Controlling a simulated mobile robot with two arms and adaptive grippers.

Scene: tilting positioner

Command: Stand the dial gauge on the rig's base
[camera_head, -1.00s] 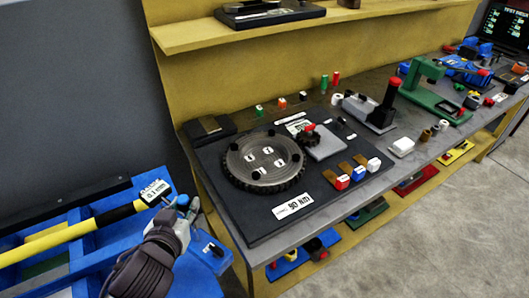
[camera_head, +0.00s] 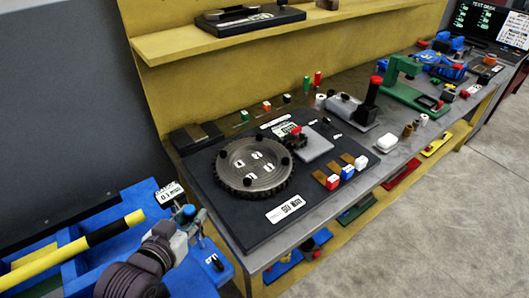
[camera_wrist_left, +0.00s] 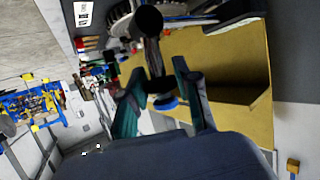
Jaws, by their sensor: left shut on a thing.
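My left gripper (camera_head: 190,214) is at the lower left in the head view, beside the left end of the bench and over the blue trolley. It is shut on a small dark object with a blue disc, apparently the dial gauge. The wrist view shows the dark gauge (camera_wrist_left: 153,48) between the two fingers of the gripper (camera_wrist_left: 164,88); its face cannot be read. The rig's black base (camera_head: 238,222) lies flat on the bench and bears a large toothed disc (camera_head: 252,172). The gripper is apart from it, to its left. My right gripper is not in view.
A blue trolley (camera_head: 128,264) with a yellow-and-black bar (camera_head: 75,250) stands at lower left. A white label (camera_head: 169,192) reads 0.1 mm. Small red, blue and white blocks (camera_head: 346,172) sit at the base's right side. A yellow shelf (camera_head: 230,42) hangs above.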

